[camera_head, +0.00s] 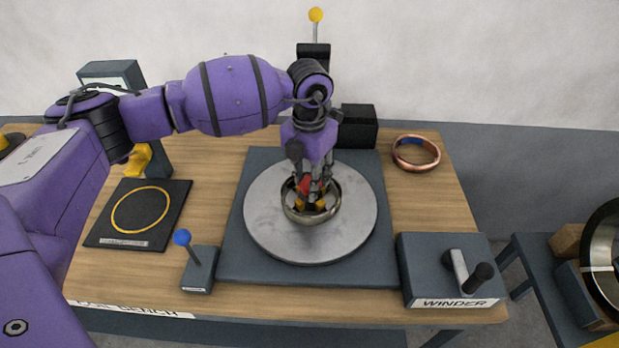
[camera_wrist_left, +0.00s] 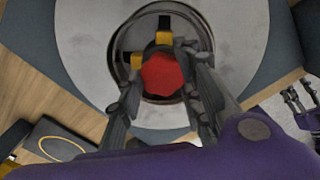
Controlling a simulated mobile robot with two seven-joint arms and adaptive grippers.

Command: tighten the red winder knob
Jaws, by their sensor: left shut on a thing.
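The red winder knob (camera_wrist_left: 162,73) sits at the middle of the round grey winder plate (camera_head: 265,225), inside a metal ring (camera_head: 318,216). Yellow and black parts (camera_wrist_left: 164,37) show beside the knob within the ring. My left gripper (camera_head: 312,190) comes down over the plate from above, with its fingers inside or at the ring. In the left wrist view its two fingers (camera_wrist_left: 163,95) stand on either side of the red knob and are shut on it. In the head view the fingers hide much of the knob. My right gripper does not show in the head view.
A copper coil (camera_head: 416,153) lies at the back right of the bench. A crank box labelled WINDER (camera_head: 448,270) stands at the front right. A blue-knobbed lever (camera_head: 190,255) and a black pad with a yellow ring (camera_head: 138,212) are on the left. A black box (camera_head: 358,127) stands behind.

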